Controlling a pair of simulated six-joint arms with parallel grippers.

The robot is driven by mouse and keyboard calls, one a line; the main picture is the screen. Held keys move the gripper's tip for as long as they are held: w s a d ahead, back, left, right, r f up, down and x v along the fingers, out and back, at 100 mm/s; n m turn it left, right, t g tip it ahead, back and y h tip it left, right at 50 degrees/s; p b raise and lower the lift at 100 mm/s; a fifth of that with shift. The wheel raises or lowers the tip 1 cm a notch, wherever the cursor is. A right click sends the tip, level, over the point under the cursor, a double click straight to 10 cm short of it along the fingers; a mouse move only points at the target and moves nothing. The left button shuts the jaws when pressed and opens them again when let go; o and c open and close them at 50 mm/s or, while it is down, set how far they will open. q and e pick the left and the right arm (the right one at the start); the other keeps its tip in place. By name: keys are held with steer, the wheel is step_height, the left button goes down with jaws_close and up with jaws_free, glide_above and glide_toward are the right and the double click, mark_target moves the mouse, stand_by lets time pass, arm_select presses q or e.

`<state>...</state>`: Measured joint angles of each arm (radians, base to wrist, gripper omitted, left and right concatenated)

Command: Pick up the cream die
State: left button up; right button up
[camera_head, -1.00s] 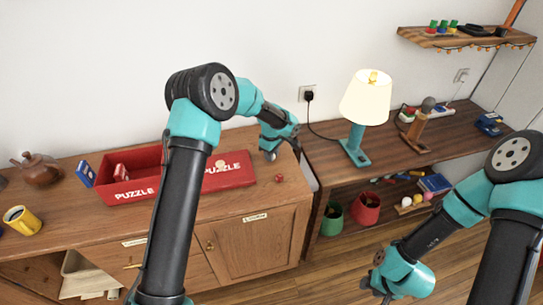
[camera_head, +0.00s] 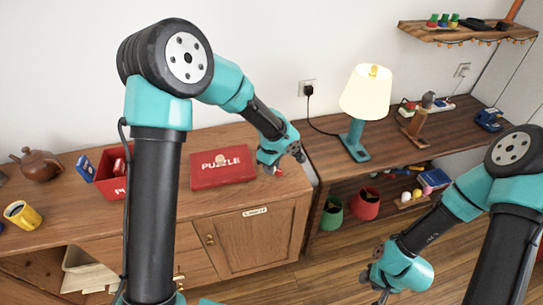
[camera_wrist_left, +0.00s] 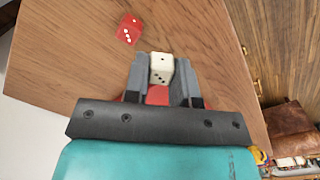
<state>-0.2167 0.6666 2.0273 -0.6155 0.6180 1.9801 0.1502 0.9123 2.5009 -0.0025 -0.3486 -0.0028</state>
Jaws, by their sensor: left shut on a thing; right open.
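The cream die (camera_wrist_left: 161,69) with dark pips sits between the fingertips of my left gripper (camera_wrist_left: 163,80) in the left wrist view. The left gripper is shut on it. In the head view the left gripper (camera_head: 290,160) is low over the right end of the wooden cabinet, to the right of the red puzzle lid (camera_head: 238,178), and hides the cream die. I cannot tell whether the die touches the wood. A red die (camera_wrist_left: 130,28) lies just beyond the fingers; it also shows in the head view (camera_head: 280,171). My right gripper (camera_head: 382,293) is open and empty, low at the front right.
The red puzzle box (camera_head: 112,186) stands left on the cabinet (camera_head: 180,218), partly behind my left arm. A teapot (camera_head: 40,165) and yellow cup (camera_head: 22,214) are further left. A lit lamp (camera_head: 365,95) stands on the desk at right. The front edge is close beside the gripper.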

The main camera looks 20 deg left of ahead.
arm_select(q)
steer(key=shift+s+d+r, duration=0.1)
steer(key=shift+s+d, duration=0.1)
steer(key=shift+s, duration=0.5)
steer(key=shift+s+d+r, duration=0.1)
steer(key=shift+s+d, duration=0.1)
steer(key=shift+s, duration=0.5)
steer(key=shift+a, duration=0.1)
